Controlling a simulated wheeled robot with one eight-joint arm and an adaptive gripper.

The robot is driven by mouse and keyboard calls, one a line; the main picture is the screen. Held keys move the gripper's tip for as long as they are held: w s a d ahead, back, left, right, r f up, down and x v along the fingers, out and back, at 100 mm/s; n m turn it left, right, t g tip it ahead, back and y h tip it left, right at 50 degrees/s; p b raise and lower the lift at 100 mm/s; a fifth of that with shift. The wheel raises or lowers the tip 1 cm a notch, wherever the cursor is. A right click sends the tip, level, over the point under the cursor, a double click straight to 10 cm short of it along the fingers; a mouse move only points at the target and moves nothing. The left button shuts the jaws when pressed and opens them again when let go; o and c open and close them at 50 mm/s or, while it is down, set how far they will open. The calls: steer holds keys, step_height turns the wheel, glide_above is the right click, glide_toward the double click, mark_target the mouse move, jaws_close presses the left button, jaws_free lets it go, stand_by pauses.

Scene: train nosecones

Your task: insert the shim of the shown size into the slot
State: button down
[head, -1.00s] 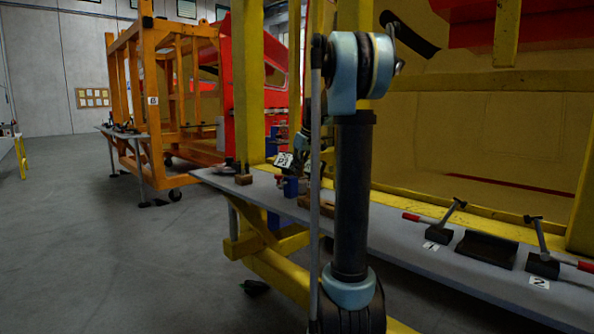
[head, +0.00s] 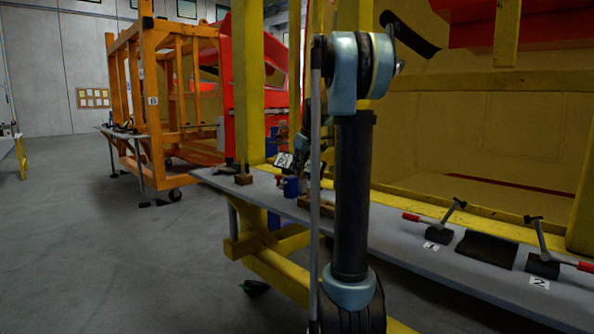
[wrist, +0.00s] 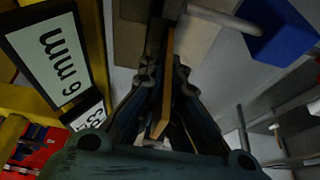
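In the wrist view, my gripper (wrist: 165,75) has its two dark fingers closed together around a thin orange-brown strip, the shim (wrist: 162,112). The shim stands edge-on between the fingers and points up the picture. Beyond the fingertips is a dark gap between blocks, perhaps the slot (wrist: 160,30); whether the shim's end is inside it I cannot tell. A size sign (wrist: 52,58) at the left reads 6 or 9 mm, turned sideways. In the head view the sign (head: 284,160) stands on the bench, and my arm mostly hides the gripper.
A blue block (wrist: 278,32) with a grey rod is at the upper right of the wrist view. A second, partly hidden sign (wrist: 84,118) is below the size sign. On the bench (head: 400,238) lie wooden pieces (head: 243,179) and hammer-like tools (head: 447,222).

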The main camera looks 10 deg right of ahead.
steer(key=shift+f, duration=0.7)
steer(key=c, duration=1.7)
jaws_free()
steer(key=v, duration=1.2)
steer(key=shift+f, duration=0.1)
